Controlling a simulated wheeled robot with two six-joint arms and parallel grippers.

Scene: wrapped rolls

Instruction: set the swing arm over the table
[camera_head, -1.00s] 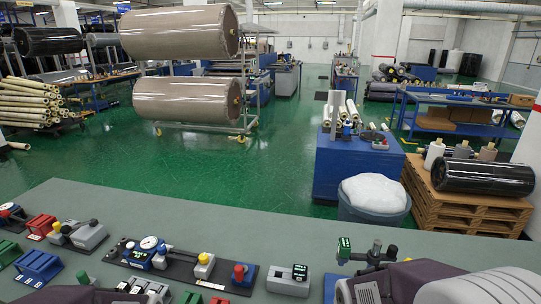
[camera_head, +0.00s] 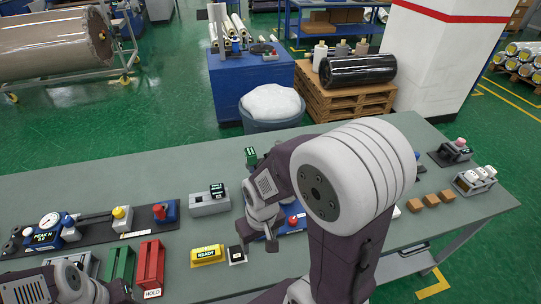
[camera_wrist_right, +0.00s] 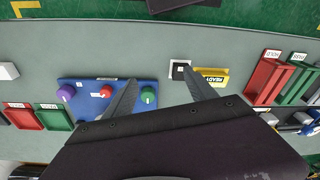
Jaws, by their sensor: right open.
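A long black base (camera_head: 100,232) lies at the left of the table (camera_head: 140,182) in the head view. It carries a blue gauge unit (camera_head: 47,235), a dark horizontal bar, a yellow-capped grey block (camera_head: 121,218) and a blue block with a red knob (camera_head: 163,211). The dark bar (camera_head: 95,216) may be the swing arm; I cannot tell surely. My right gripper (camera_head: 258,238) is right of this base, above the table. In the right wrist view its two fingers (camera_wrist_right: 160,98) are spread and empty, above a blue panel (camera_wrist_right: 95,108). My left gripper's fingers are not visible.
A yellow READY block (camera_head: 207,256), a small black-and-white switch (camera_head: 237,255) and a grey box (camera_head: 209,203) are near the right gripper. Red (camera_head: 149,265) and green (camera_head: 120,265) holders stand in front. Brown blocks (camera_head: 431,201) lie at the right.

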